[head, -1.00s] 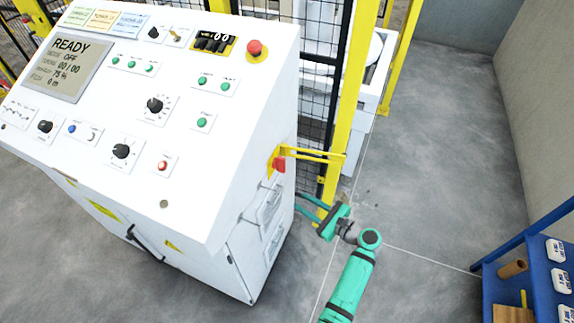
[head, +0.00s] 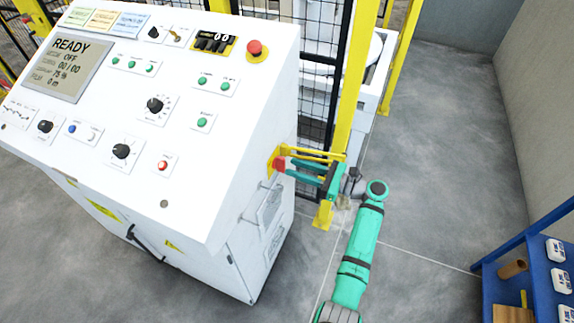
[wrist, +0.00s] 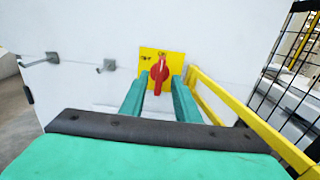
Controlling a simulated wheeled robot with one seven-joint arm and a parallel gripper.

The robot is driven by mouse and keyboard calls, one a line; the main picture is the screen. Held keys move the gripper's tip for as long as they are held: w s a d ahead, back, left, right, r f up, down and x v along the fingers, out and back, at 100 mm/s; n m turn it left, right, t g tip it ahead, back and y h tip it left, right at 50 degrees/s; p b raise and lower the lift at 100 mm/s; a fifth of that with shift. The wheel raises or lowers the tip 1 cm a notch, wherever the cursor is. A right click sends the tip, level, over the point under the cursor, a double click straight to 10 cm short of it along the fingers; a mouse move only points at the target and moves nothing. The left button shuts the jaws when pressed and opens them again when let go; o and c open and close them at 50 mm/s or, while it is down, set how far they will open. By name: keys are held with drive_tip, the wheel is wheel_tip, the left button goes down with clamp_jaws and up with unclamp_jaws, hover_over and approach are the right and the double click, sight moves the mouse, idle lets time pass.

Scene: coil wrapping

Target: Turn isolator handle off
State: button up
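The isolator handle is a red rotary knob (wrist: 159,74) on a yellow plate (wrist: 148,56) on the cabinet's side; it points roughly upright in the wrist view. In the head view the red handle (head: 279,164) shows at the cabinet's right side. My gripper (wrist: 158,88) is open, with one teal finger on each side of the handle. Its fingers also show in the head view (head: 290,169), reaching to the handle from the right. I cannot tell whether the fingertips touch the handle.
The white control cabinet (head: 215,180) has a sloped panel reading READY. A yellow post (head: 349,100) and bars with black mesh fencing stand close behind my gripper. A blue shelf (head: 540,270) is at the lower right. Grey floor (head: 450,150) is clear between.

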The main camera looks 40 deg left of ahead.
sight(280, 164)
drive_tip(key=shift+x, duration=1.95)
drive_tip(key=shift+c, duration=0.2)
clamp_jaws()
drive_tip(key=shift+w, duration=0.1)
